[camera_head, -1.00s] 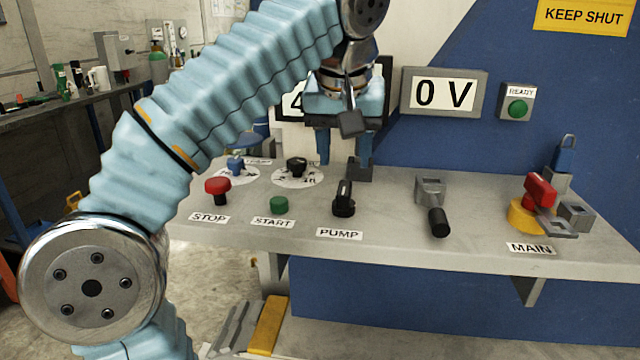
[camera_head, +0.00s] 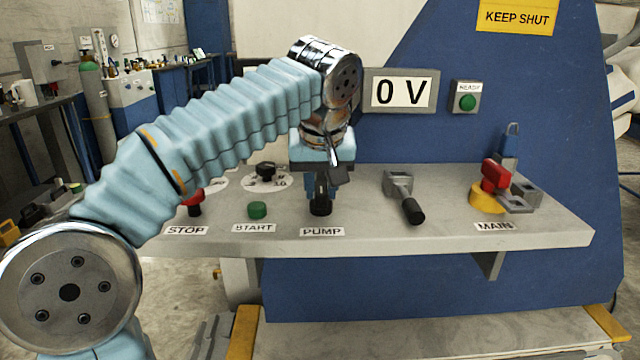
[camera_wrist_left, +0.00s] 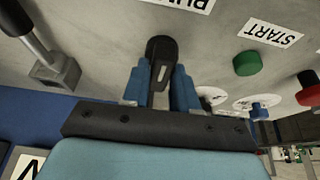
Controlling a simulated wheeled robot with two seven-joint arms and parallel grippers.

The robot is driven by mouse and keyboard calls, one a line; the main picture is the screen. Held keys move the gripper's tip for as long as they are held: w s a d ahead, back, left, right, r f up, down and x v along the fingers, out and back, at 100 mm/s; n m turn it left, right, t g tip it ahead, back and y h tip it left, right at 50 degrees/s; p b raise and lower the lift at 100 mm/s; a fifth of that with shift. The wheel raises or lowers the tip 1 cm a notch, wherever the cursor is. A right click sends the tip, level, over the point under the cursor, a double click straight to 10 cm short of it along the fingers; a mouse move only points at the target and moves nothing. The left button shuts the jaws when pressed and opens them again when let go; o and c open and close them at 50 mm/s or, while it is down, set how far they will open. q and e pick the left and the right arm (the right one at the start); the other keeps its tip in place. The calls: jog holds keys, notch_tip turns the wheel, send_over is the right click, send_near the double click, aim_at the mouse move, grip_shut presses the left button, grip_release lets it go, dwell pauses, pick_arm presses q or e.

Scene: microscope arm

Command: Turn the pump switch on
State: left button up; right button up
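The pump switch (camera_head: 321,208) is a black rotary knob behind the PUMP label (camera_head: 321,231) on the grey console. It shows close up in the left wrist view (camera_wrist_left: 160,50), with a pale line along its raised handle. My left gripper (camera_head: 321,190) points down over the knob. In the left wrist view, its two blue fingers (camera_wrist_left: 160,85) stand close on either side of the handle and appear shut on it. My right gripper is not in view.
Left of the switch are a green START button (camera_head: 257,210), a red STOP button (camera_head: 192,204) and a black dial (camera_head: 265,171). To the right are a black-handled lever (camera_head: 407,200) and the red MAIN switch (camera_head: 494,178). The display (camera_head: 399,93) reads 0 V.

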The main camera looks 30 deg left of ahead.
pick_arm(q)
grip_shut()
jog(key=shift+m, duration=0.4)
jog(key=m+h, duration=0.1)
jog(key=m, duration=0.2)
jog(key=shift+a+m+t+h, duration=0.1)
jog(key=shift+m+t+h, duration=0.2)
jog(key=shift+t, duration=0.1)
jog(key=m+h, duration=0.1)
jog(key=m, duration=0.3)
jog(key=shift+a+m+h, duration=0.15)
jog(key=shift+m+h, duration=0.15)
jog(key=shift+h, duration=0.1)
jog(key=m, duration=0.2)
jog(key=m+g+h, duration=0.1)
jog(key=m, duration=0.1)
jog(key=shift+a+m+h, duration=0.1)
jog(key=shift+m+h, duration=0.2)
jog(key=shift+f+m+g+h, duration=0.1)
jog(key=shift+m+g+h, duration=0.25)
jog(key=shift+m, duration=0.75)
jog(key=shift+f+m+g+h, duration=0.1)
jog(key=shift+m+g+h, duration=0.2)
jog(key=shift+m, duration=0.8)
